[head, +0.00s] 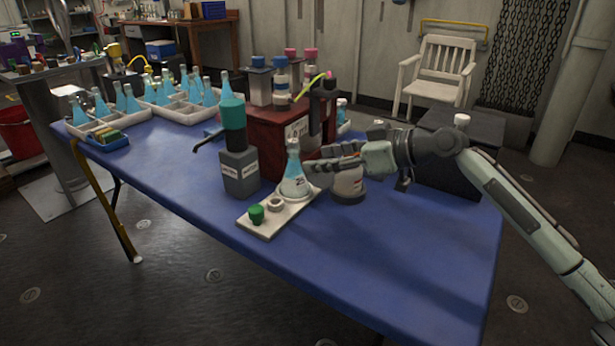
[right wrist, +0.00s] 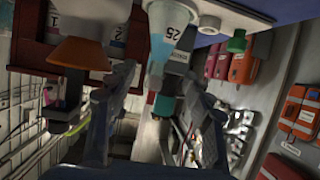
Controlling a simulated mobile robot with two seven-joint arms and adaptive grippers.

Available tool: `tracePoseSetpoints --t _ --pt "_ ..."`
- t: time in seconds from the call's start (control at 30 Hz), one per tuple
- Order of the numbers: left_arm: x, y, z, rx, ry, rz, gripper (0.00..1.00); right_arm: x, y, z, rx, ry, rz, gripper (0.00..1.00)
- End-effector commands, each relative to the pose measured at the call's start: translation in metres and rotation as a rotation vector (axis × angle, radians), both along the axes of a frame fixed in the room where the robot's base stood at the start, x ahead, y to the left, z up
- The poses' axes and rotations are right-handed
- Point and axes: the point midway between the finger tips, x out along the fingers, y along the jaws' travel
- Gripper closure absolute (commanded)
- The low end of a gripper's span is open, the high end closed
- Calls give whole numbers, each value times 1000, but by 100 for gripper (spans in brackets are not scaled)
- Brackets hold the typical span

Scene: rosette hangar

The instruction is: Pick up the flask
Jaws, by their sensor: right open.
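The flask (head: 292,177), a conical glass with pale blue liquid, stands upright on a white board (head: 268,228) on the blue table. My right gripper (head: 318,172) is open just to its right at about body height, fingers pointing at it. In the right wrist view the flask (right wrist: 168,38), marked 25, shows beyond and between the open fingers of the gripper (right wrist: 157,88). I cannot tell whether either finger touches it. My left gripper is not in view.
A green stopper (head: 256,214) and a white ring (head: 276,203) sit on the board. A grey bottle with teal cap (head: 239,168) stands close left. The table's front right is clear.

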Motion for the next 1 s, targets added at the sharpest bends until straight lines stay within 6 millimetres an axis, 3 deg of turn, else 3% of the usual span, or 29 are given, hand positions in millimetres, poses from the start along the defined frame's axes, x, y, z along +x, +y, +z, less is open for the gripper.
tracePoseSetpoints --t 0.13,0.6,0.93,1.0 --pt "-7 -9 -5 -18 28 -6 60 2 13 -4 14 15 -3 49" --pt "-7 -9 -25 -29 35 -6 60 38 59 -22 12 17 -4 49" --pt "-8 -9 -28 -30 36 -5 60 41 64 -26 11 15 -5 49" --pt "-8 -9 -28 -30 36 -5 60 41 64 -26 11 15 -4 57"
